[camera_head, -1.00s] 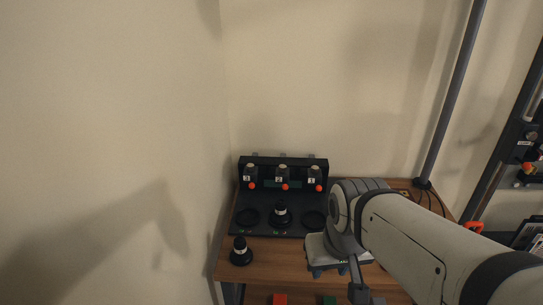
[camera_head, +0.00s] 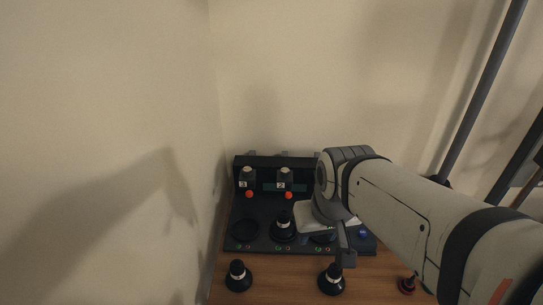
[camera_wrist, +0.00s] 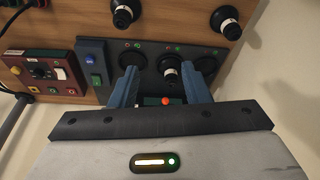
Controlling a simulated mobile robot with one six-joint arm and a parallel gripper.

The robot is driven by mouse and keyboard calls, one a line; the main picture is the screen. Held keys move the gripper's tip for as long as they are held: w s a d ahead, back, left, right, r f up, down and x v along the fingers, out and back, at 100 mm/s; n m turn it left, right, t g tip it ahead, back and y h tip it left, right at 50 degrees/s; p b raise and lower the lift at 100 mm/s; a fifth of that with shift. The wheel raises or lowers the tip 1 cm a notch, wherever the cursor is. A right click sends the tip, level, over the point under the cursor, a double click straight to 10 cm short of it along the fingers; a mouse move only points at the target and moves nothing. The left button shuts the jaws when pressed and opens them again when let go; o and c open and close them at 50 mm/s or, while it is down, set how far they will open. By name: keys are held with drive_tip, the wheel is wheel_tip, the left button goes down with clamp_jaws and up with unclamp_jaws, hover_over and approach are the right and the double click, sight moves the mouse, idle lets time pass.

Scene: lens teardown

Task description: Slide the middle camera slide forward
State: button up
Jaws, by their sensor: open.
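The black camera fixture (camera_head: 262,212) stands on the table against the wall. Its middle camera slide, labelled 2 (camera_head: 285,179), has a red knob (camera_head: 288,195) below it. Slide 3 (camera_head: 246,178) is to its left; slide 1 is hidden behind my arm. A black lens (camera_head: 283,228) stands on the middle socket. My gripper (camera_wrist: 167,78) is open and empty above the fixture, with blue fingers spread. In the wrist view a red knob (camera_wrist: 165,101) shows between the fingers, in line with the middle socket's lens (camera_wrist: 170,73); its number is not readable there.
Two black lenses, left (camera_head: 238,276) and right (camera_head: 331,280), stand on the wooden table in front of the fixture. A red control box (camera_wrist: 42,75) and a blue button (camera_wrist: 90,59) are beside it. Walls close in behind and left.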

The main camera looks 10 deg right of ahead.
drive_tip(key=w+a+f+n+t+y+b, duration=0.1)
drive_tip(key=w+a+f+t+b, duration=0.4)
drive_tip(key=w+b, duration=0.3)
drive_tip(key=w+a+f+t+y+b, duration=0.1)
drive_tip(key=w+a+f+t+b, duration=0.35)
drive_tip(key=w+b, duration=0.3)
drive_tip(key=m+t+h+b, duration=0.35)
drive_tip(key=h+b, duration=0.45)
drive_tip(key=b, duration=0.4)
approach(288, 198)
drive_tip(key=shift+w+a+f+n+t, duration=0.15)
drive_tip(key=shift+w+f+t, duration=0.1)
drive_tip(key=shift+w, duration=0.3)
drive_tip(key=shift+w+a+f+n+t, duration=0.15)
drive_tip(key=shift+w+f, duration=0.15)
drive_tip(key=shift+w, duration=0.3)
drive_tip(key=shift+d+h, duration=0.45)
drive_tip(key=shift+h, duration=0.05)
drive_tip(key=b+x, duration=0.2)
drive_tip(key=x, duration=0.5)
drive_tip(key=shift+w+d, duration=0.15)
drive_tip(key=shift+r, duration=0.1)
drive_tip(key=shift+c, duration=0.5)
